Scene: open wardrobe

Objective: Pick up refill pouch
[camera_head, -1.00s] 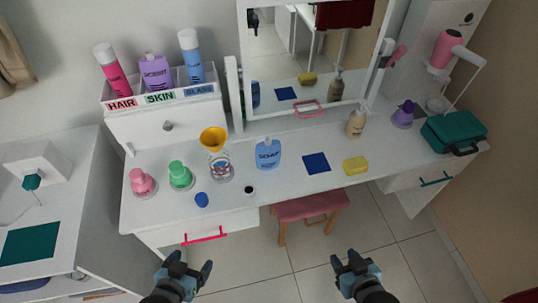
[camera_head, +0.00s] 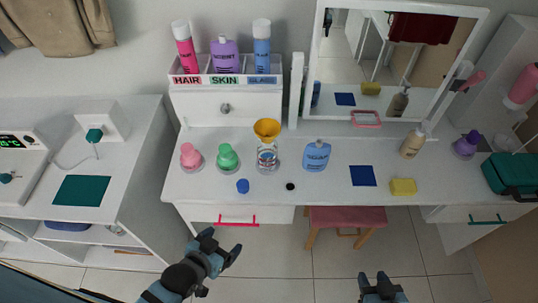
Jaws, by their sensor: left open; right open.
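The refill pouch appears to be the blue pouch (camera_head: 316,157) with dark "SOAP" lettering. It stands upright on the white dressing table (camera_head: 330,190), right of a clear bottle (camera_head: 267,160) with a yellow funnel (camera_head: 266,129) in its top. My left gripper (camera_head: 222,244) is open and empty, in front of the table and below the pink drawer handle, apart from the pouch. My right gripper (camera_head: 375,279) is open and empty at the bottom edge of the view, also in front of the table and away from the pouch.
Left of the bottle stand a green bottle (camera_head: 228,158) and a pink bottle (camera_head: 191,157). A blue cap (camera_head: 242,186) and a small black piece (camera_head: 290,186) lie in front. A blue cloth (camera_head: 362,176) and yellow sponge (camera_head: 403,187) lie right. A pink stool (camera_head: 345,217) stands below.

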